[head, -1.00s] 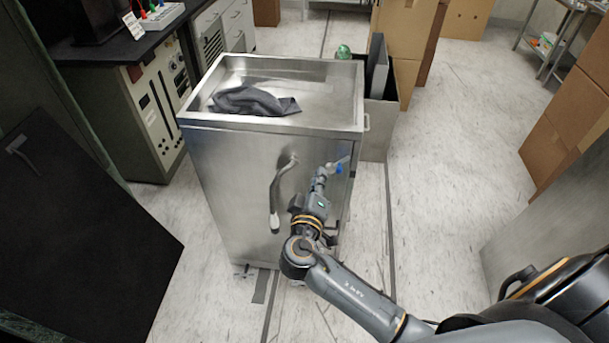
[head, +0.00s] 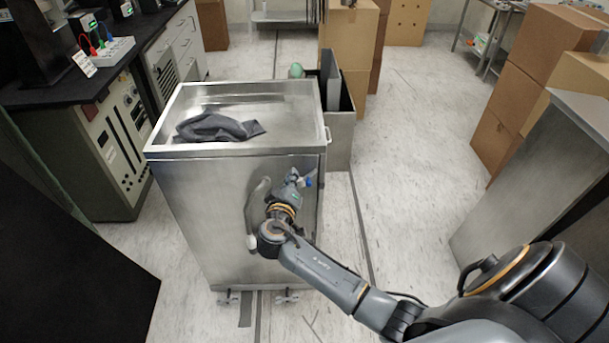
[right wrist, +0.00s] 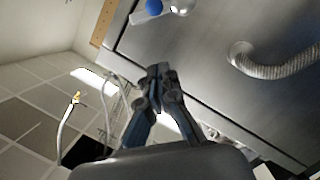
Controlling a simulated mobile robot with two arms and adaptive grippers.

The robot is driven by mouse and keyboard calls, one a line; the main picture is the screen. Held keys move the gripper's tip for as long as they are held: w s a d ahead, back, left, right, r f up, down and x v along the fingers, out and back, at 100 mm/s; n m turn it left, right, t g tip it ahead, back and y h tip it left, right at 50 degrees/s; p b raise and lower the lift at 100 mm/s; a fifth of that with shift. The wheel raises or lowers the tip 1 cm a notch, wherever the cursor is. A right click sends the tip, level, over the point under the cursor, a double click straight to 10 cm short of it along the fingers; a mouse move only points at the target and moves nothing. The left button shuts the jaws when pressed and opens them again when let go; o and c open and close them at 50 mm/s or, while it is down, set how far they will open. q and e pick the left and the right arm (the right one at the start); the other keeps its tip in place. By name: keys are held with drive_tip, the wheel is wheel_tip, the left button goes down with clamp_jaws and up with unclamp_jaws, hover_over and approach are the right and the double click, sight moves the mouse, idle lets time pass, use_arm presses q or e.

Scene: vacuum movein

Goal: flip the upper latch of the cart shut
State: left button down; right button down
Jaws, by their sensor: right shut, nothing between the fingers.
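The steel cart (head: 215,190) stands in front of me with its door side facing me. Its upper latch (head: 307,181), with a blue part, is near the upper right of that side. It also shows at the top of the right wrist view (right wrist: 153,9). My right gripper (head: 293,176) is shut and empty, just left of the latch in the head view. In the right wrist view its fingertips (right wrist: 157,71) are apart from the blue part, which lies beyond them. Any contact is hidden in the head view. My left gripper is out of view.
A dark cloth (head: 215,127) lies on the cart's top. Boxes (head: 500,125) stand at right, a workbench (head: 85,85) at left. Floor right of the cart is clear.

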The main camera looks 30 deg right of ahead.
sight(307, 170)
drive_tip(key=x, duration=0.3)
drive_tip(key=shift+w+d, duration=0.25)
drive_tip(key=shift+w, duration=0.05)
drive_tip(key=shift+s+d+f+p, duration=0.45)
drive_tip(key=shift+s+d+f, duration=0.1)
drive_tip(key=shift+d+f, duration=0.3)
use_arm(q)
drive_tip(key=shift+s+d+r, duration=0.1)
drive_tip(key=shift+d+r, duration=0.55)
use_arm(e)
drive_tip(key=shift+s+d+f, duration=0.3)
drive_tip(key=shift+f, duration=0.25)
use_arm(q)
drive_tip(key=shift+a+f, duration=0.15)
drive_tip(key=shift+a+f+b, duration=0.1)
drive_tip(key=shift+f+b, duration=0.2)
drive_tip(key=shift+b, duration=0.05)
use_arm(e)
drive_tip(key=shift+s+d+m, duration=0.1)
drive_tip(key=shift+m, duration=0.2)
